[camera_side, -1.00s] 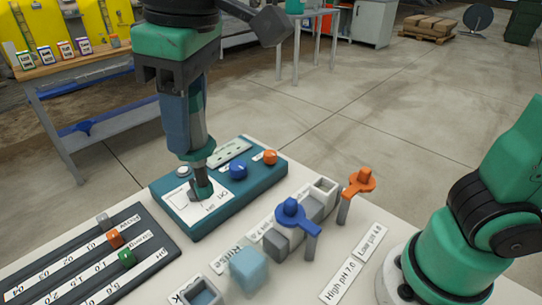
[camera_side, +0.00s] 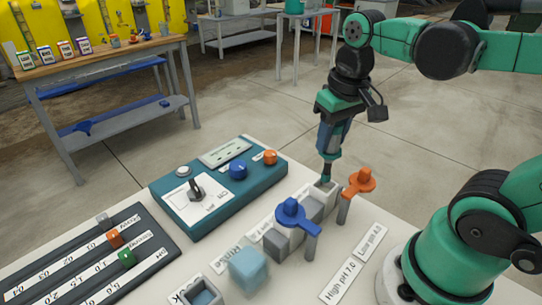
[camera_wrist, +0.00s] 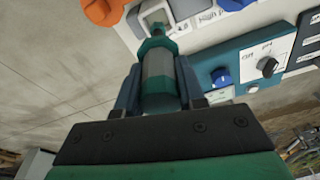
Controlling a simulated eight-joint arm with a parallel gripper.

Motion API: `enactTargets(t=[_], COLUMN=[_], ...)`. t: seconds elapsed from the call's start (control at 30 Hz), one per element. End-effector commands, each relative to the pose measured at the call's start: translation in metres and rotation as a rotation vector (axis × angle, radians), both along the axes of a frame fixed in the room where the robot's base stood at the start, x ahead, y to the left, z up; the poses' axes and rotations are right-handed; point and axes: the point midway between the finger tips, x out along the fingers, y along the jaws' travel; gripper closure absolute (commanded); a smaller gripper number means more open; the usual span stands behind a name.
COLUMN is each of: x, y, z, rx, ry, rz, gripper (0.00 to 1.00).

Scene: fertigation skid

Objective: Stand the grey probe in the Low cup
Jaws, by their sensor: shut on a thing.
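My gripper (camera_side: 333,138) is shut on the grey probe (camera_wrist: 158,80), which has a teal collar and a narrow teal lower end. The probe (camera_side: 329,160) points downward. Its tip is at the mouth of the far pale square cup, the Low cup (camera_side: 324,190), which stands in line with the "Low pH 4.0" label. I cannot tell whether the tip is inside the cup or just above it. In the wrist view the fingers (camera_wrist: 160,90) flank the probe, and the cup (camera_wrist: 150,14) shows beyond the tip, partly hidden by it.
An orange-topped post (camera_side: 359,182) stands close to the right of the cup. A blue-topped post (camera_side: 292,212) and a grey block (camera_side: 276,243) stand nearer. The teal meter box (camera_side: 190,222) with a black dial (camera_side: 196,188) is left. A light-blue cube (camera_side: 248,268) is in front.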

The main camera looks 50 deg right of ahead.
Motion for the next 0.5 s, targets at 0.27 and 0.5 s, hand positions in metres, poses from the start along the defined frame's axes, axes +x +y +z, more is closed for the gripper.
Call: enactTargets(t=[0.27,0.5], x=[0.000,0.000], y=[0.000,0.000], z=[-0.031,-0.054], rx=[0.000,0.000], ry=[0.000,0.000], rz=[0.002,0.002], gripper=[1.00,1.00])
